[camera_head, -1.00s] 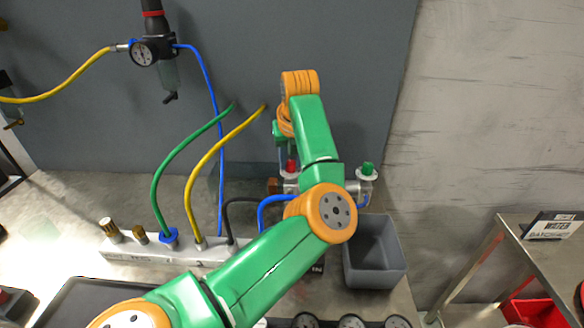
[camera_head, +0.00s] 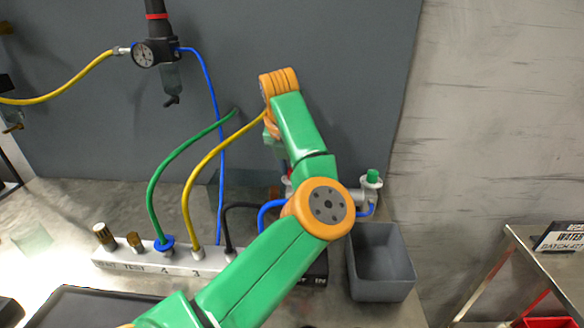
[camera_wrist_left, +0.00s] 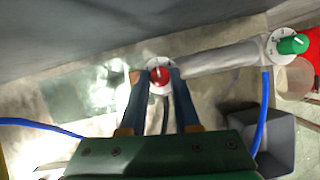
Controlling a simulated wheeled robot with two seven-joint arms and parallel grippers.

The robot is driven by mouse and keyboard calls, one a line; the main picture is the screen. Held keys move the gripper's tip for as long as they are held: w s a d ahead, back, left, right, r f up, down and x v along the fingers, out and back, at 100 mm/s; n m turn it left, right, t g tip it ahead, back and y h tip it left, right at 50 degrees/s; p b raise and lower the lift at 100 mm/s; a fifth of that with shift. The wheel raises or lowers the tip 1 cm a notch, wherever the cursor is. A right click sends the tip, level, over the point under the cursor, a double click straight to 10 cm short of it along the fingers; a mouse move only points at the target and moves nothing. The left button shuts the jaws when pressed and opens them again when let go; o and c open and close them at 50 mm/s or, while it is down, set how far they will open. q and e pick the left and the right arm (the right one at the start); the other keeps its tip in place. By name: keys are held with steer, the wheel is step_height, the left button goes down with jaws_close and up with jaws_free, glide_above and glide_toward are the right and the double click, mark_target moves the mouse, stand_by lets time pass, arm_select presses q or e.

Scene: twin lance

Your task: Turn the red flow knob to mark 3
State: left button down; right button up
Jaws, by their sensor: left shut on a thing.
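The red flow knob (camera_wrist_left: 158,77) sits on a round white dial at the left end of a grey metal pipe in the left wrist view. A light pointer line shows on the knob; the dial's marks are too small to read. My left gripper (camera_wrist_left: 160,84) has its two dark fingers on either side of the knob, shut on it. In the head view my left arm hides the gripper and nearly all of the red knob. A green knob (camera_wrist_left: 293,45) on its own white dial stands at the pipe's right end, also in the head view (camera_head: 373,176). My right gripper is not in view.
A grey open bin (camera_head: 380,262) stands right of the arm. A white manifold block (camera_head: 140,262) with green, yellow and black hoses lies left. A pressure gauge (camera_head: 145,54) hangs on the back wall. A metal side table (camera_head: 520,262) is at far right.

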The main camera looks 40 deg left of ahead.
arm_select(q)
steer(key=shift+r, duration=0.1)
steer(key=c, duration=0.6)
jaws_free()
steer(key=v, duration=0.7)
steer(key=shift+w, duration=0.1)
